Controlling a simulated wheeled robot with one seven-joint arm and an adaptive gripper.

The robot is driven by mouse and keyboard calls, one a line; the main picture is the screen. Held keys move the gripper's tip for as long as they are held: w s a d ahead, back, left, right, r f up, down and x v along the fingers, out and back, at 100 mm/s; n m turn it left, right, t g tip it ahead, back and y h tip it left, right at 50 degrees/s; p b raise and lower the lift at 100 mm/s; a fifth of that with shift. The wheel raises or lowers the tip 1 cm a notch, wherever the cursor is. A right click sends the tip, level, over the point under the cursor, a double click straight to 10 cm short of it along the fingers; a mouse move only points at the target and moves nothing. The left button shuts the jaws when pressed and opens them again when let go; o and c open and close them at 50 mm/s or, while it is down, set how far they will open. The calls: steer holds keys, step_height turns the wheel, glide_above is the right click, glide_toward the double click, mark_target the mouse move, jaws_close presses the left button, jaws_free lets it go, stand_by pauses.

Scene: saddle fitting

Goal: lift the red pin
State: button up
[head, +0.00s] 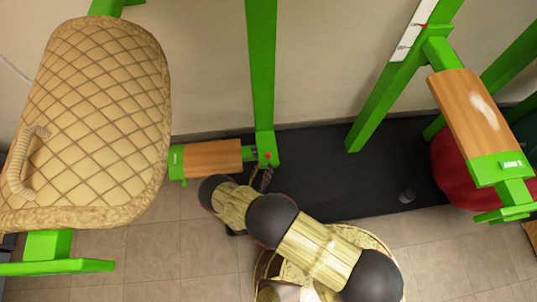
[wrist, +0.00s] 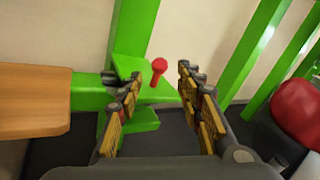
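The red pin (wrist: 158,68) stands in a green bracket (wrist: 128,68) on a green post, its round head up and its shaft slightly tilted in the wrist view. In the head view it is a small red spot (head: 268,155) at the foot of the middle green post. My gripper (wrist: 160,86) is open and empty, and the pin shows between its two fingers, just beyond the tips. I cannot tell the exact gap to the pin. In the head view my gripper (head: 264,178) is small, right beside the bracket, and partly hidden by my arm.
A wooden block (head: 213,159) lies left of the bracket. A quilted tan saddle pad (head: 95,115) fills the left. Another green stand with a wooden block (head: 470,105) and a red round object (head: 452,170) are at right. Dark mat (head: 345,185) lies below.

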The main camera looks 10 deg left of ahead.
mark_target(269, 155)
steer(key=shift+b+x, duration=0.8)
steer(key=shift+x, duration=3)
steer(key=c, duration=0.3)
steer(key=shift+d, duration=0.1)
jaws_close()
